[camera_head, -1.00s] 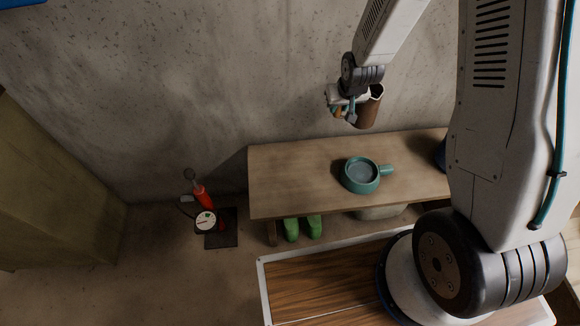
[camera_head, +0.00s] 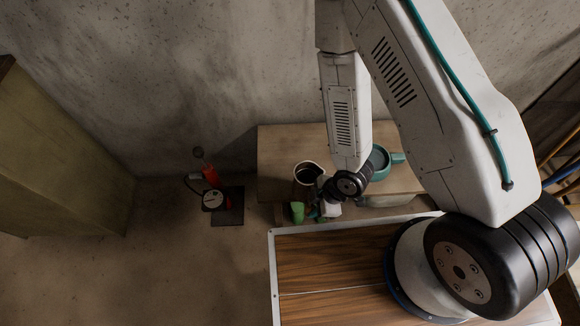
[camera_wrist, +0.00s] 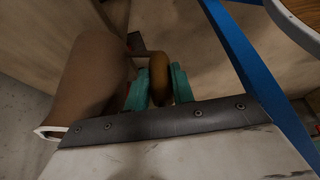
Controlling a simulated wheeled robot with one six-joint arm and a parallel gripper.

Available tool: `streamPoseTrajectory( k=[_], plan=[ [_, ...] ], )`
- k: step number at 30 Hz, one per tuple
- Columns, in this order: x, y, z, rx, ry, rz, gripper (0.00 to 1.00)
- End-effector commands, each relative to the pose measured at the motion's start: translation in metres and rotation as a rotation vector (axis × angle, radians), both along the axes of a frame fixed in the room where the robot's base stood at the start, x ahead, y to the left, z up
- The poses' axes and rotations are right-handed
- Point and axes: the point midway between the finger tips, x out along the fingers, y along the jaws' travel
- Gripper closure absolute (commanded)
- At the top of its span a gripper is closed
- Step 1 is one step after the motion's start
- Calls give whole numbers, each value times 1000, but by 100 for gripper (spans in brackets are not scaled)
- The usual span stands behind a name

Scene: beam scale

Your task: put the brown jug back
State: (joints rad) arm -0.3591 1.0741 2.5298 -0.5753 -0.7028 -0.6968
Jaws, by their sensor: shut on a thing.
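The brown jug (camera_head: 303,186) is in the head view, with its dark open mouth facing up toward the camera. It overlaps the front left part of the wooden bench (camera_head: 275,150); I cannot tell its height over the bench. My gripper (camera_head: 317,211) is at its lower right. In the wrist view the jug (camera_wrist: 92,75) fills the left side, its pale rim at lower left. The teal fingers of my gripper (camera_wrist: 158,92) are shut on the jug's brown handle (camera_wrist: 158,70). The jug's base is hidden in the head view.
A teal pan-like vessel (camera_head: 378,160) stands on the bench, partly behind my arm. Open floor lies left of the bench.

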Motion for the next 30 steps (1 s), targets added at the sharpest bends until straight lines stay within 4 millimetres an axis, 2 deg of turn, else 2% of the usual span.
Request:
streamPoseTrajectory(
  k=[9, 15, 19, 23, 30],
  plan=[
    [80, 25, -7, 1, -6, -3, 100],
    [125, 39, -11, -2, -5, -3, 100],
    [140, 44, -13, -1, -3, -4, 100],
    [144, 46, -16, -3, 0, -7, 100],
    [143, 46, -46, -2, 0, -6, 100]
  ],
)
